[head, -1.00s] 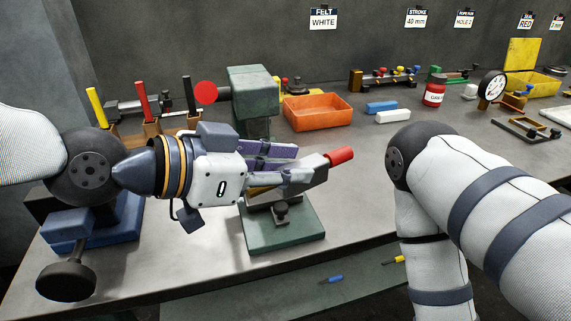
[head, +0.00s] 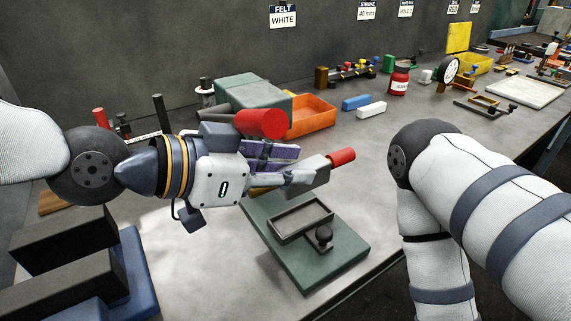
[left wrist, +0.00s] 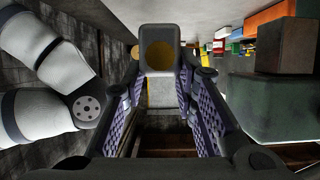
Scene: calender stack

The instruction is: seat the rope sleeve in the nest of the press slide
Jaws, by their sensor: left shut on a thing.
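The held piece, which I take to be the rope sleeve (head: 310,178), is a grey block with a red end pointing right in the head view. In the left wrist view its near face (left wrist: 160,32) shows a round yellow patch between the fingers. My left gripper (head: 300,167) is shut on it, above and left of the press slide's nest. The nest (head: 303,222) is a shallow, empty-looking grey frame on a green base, with a black knob in front. The gripper hides the back of the base. My right arm shows at right, but its gripper is out of view.
The green press head (head: 250,92) stands close behind the gripper, with a red cylinder (head: 262,124) sticking out towards me. An orange bin (head: 312,118) and blue and white blocks lie behind. A blue fixture with dark blocks (head: 75,245) is at front left. Bench right of the nest is clear.

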